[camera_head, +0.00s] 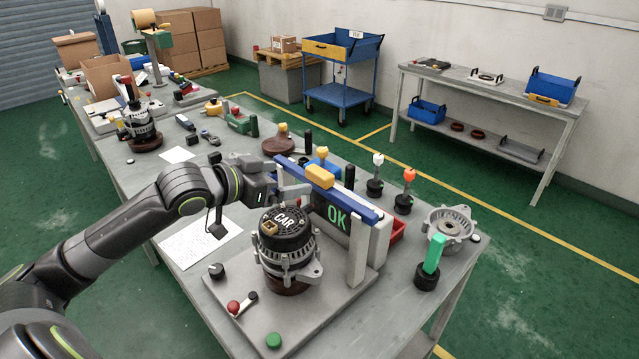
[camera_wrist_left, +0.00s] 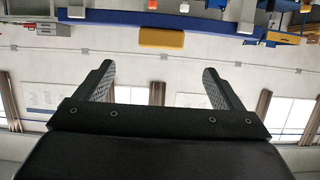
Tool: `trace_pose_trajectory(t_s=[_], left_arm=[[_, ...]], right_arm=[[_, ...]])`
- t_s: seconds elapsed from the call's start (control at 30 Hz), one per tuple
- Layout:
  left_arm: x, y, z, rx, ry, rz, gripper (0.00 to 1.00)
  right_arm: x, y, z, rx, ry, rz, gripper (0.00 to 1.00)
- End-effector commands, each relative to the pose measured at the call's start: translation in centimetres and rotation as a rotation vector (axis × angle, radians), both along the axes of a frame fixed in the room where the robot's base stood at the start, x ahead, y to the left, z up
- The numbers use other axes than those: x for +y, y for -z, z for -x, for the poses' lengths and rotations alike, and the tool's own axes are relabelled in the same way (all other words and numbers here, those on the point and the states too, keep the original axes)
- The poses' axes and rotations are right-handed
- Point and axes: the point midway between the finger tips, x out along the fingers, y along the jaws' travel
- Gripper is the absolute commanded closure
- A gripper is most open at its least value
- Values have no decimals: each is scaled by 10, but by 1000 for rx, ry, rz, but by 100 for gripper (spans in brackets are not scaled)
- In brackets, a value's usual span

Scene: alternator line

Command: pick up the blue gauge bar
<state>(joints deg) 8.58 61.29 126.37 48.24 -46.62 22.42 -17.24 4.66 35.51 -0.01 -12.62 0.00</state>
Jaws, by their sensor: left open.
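The blue gauge bar (camera_head: 350,200) is a long bar with a yellow block (camera_head: 319,176) on its middle. It lies across the top of an upright grey post (camera_head: 358,250) beside the alternator (camera_head: 287,245); its far support is hidden. In the left wrist view the bar (camera_wrist_left: 110,18) runs across the top edge, with its yellow block (camera_wrist_left: 161,38) beyond the fingertips, roughly centred between them. My left gripper (camera_head: 291,180) is open, close to the left side of the bar. Its fingers (camera_wrist_left: 158,70) are empty and apart from the block. My right gripper is not in view.
A dark panel with a green "OK" (camera_head: 337,219) stands under the bar. Small posts with white (camera_head: 378,159) and orange (camera_head: 409,175) tops, a green-handled piece (camera_head: 432,254) and a metal housing (camera_head: 450,226) stand to the right. A red bin (camera_head: 397,232) sits behind the post.

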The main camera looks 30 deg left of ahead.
Motion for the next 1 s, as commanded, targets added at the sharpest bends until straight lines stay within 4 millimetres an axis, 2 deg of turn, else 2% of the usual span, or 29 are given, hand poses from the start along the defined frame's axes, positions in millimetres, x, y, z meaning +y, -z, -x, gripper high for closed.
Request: trace_pose_trajectory(t_s=[0.63, 1.0], left_arm=[[-21, 21, -59, 1, 1, 4, 11], [-27, 27, -78, 3, 1, 4, 11]], right_arm=[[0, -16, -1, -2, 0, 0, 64], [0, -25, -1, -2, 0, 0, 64]])
